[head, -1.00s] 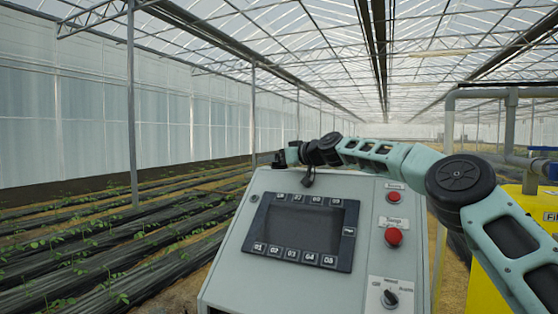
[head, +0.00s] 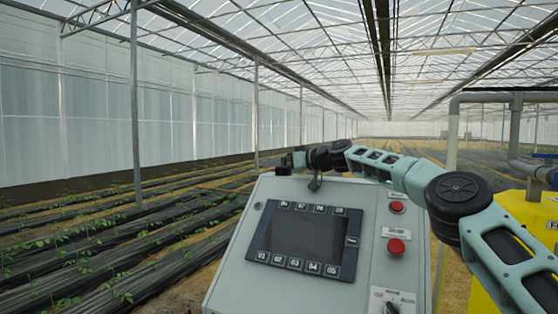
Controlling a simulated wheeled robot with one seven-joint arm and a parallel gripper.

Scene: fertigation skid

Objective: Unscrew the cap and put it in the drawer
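No cap and no drawer can be made out in the head view. My gripper (head: 287,163) is a small dark shape at the far left end of the arm, just above the cabinet's upper left edge. It is too small and too dark to tell whether its fingers are open or hold anything.
The grey control cabinet (head: 225,290) with a dark screen (head: 306,231), two red buttons (head: 396,247) and a selector knob (head: 391,308) fills the front. A yellow tank (head: 535,212) and grey pipes (head: 515,130) stand at right. Plant rows (head: 90,250) and a post (head: 136,110) lie left.

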